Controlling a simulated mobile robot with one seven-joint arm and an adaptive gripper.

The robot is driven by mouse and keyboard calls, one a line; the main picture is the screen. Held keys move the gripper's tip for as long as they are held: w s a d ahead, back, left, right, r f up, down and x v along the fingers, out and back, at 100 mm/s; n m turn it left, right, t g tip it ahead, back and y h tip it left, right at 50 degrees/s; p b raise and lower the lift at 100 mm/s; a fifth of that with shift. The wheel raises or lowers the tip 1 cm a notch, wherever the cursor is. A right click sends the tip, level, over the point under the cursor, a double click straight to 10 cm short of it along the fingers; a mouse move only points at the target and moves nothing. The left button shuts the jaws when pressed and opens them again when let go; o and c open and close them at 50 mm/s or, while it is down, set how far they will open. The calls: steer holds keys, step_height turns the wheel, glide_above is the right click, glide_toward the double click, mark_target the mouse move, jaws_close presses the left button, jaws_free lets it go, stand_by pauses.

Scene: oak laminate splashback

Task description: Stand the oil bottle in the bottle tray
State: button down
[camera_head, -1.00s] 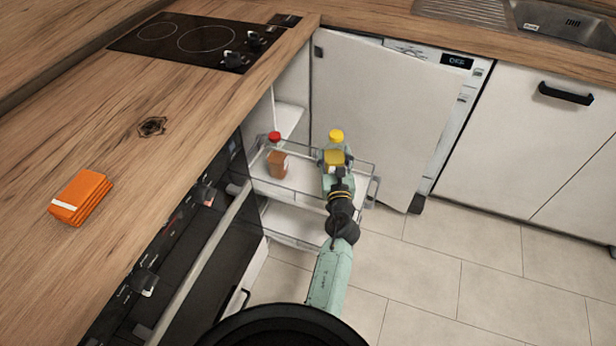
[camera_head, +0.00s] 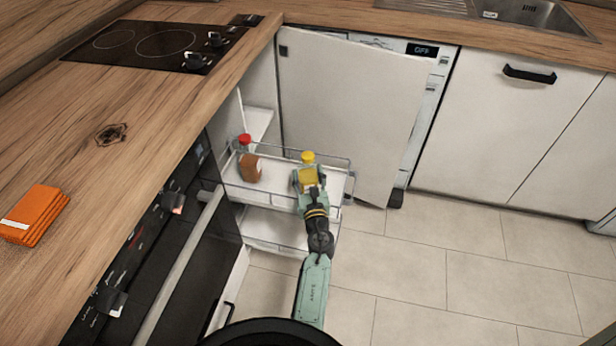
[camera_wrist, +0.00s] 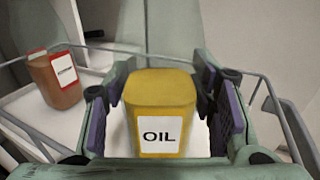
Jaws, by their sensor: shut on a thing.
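The oil bottle is yellow with a yellow cap and a white label reading OIL; it shows in the head view (camera_head: 309,180) and fills the middle of the wrist view (camera_wrist: 158,95). My gripper (camera_head: 308,184) is shut on it, with a finger pad on each side in the wrist view (camera_wrist: 165,110). The bottle looks upright. It is over the right part of the wire-railed bottle tray (camera_head: 275,188), the upper shelf of a pulled-out unit. I cannot tell whether its base touches the tray floor; my fingers hide the lower sides.
A brown bottle with a red cap (camera_head: 249,167) stands at the tray's left end; it also shows in the wrist view (camera_wrist: 62,80). Thin wire rails (camera_wrist: 262,82) edge the tray. An open white door (camera_head: 345,110) stands behind. An orange pack (camera_head: 35,215) lies on the worktop.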

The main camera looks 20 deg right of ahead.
steer(key=c, duration=1.2)
jaws_free()
steer(key=shift+f, duration=0.2)
steer(key=o, duration=0.5)
steer(key=shift+r, duration=0.1)
